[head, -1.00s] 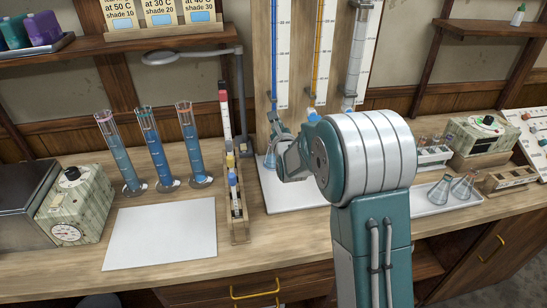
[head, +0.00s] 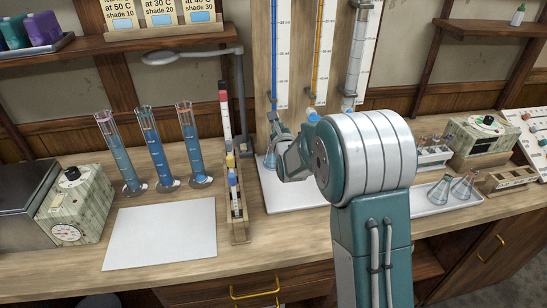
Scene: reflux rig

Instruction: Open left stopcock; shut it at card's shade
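The left burette (head: 273,50) holds blue liquid and hangs on the back board. Its stopcock is at its lower end, mostly hidden by my gripper (head: 275,124), which is right at it. I cannot tell whether the fingers touch it, or how the tap is turned. A flask (head: 269,160) with blue liquid stands below, partly hidden by my gripper. Three shade cards stand on the upper shelf: at 50 C shade 10 (head: 119,10), at 30 C shade 20 (head: 159,10) and at 40 C shade 30 (head: 199,8). Their blue patches look much alike.
An amber burette (head: 319,50) and a clear one (head: 357,50) hang to the right. Three cylinders of blue liquid (head: 151,150) stand left, behind a bare white sheet (head: 162,232). A narrow wooden rack (head: 238,222) stands close to my gripper's left.

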